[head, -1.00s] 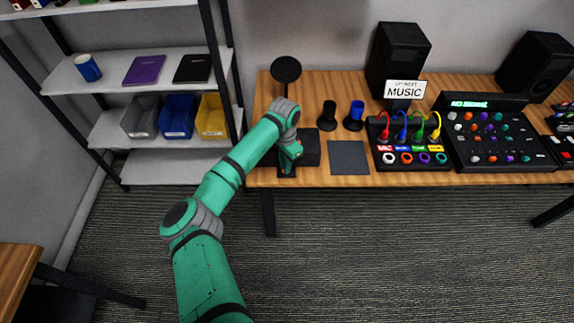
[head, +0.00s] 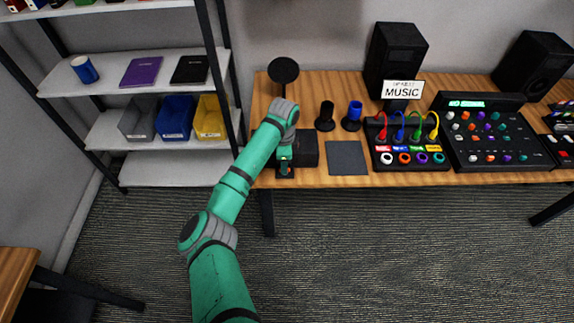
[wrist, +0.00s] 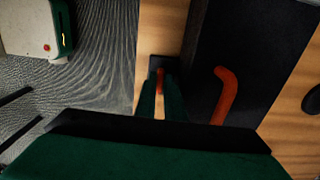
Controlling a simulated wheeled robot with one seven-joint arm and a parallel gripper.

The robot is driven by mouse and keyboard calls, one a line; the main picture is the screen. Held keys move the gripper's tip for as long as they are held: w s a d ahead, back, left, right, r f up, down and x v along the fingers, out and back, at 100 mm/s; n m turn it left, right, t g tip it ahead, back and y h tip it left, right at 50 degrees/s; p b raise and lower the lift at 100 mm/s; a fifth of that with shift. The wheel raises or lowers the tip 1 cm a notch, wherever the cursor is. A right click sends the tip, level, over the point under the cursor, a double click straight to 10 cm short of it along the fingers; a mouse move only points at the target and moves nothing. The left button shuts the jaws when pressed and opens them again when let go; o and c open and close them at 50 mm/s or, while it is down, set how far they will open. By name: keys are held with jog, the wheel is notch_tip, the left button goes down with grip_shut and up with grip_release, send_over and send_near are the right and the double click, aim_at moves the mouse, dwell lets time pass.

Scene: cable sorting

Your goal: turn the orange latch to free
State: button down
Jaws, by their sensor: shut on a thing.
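An orange latch (wrist: 160,78) shows as a small upright bar on a dark mount at the wooden table's front edge in the wrist view. My gripper (wrist: 161,92) has its two green fingers on either side of it, shut on it. The fingers hide part of the latch. In the head view my gripper (head: 285,162) is at the left front of the table, beside a black box (head: 307,148). A bent orange-red bar (wrist: 222,95) lies on the black surface right of the fingers in the wrist view, apart from them.
A dark square mat (head: 347,158) lies right of the box. A panel with coloured cables (head: 410,155) and a mixer (head: 495,140) stand farther right. A shelf (head: 130,70) stands left.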

jog(key=shift+a, duration=0.25)
jog(key=c, duration=1.8)
grip_release()
jog(key=shift+s+a, duration=0.1)
jog(key=shift+c, duration=0.2)
jog(key=shift+r, duration=0.1)
jog(key=shift+d, duration=0.25)
notch_tip(320, 180, up, 6)
jog(key=shift+d+r, duration=0.1)
jog(key=shift+w+r, duration=0.2)
jog(key=shift+r, duration=0.15)
jog(key=shift+s+a+r, duration=0.25)
jog(key=shift+r, duration=0.25)
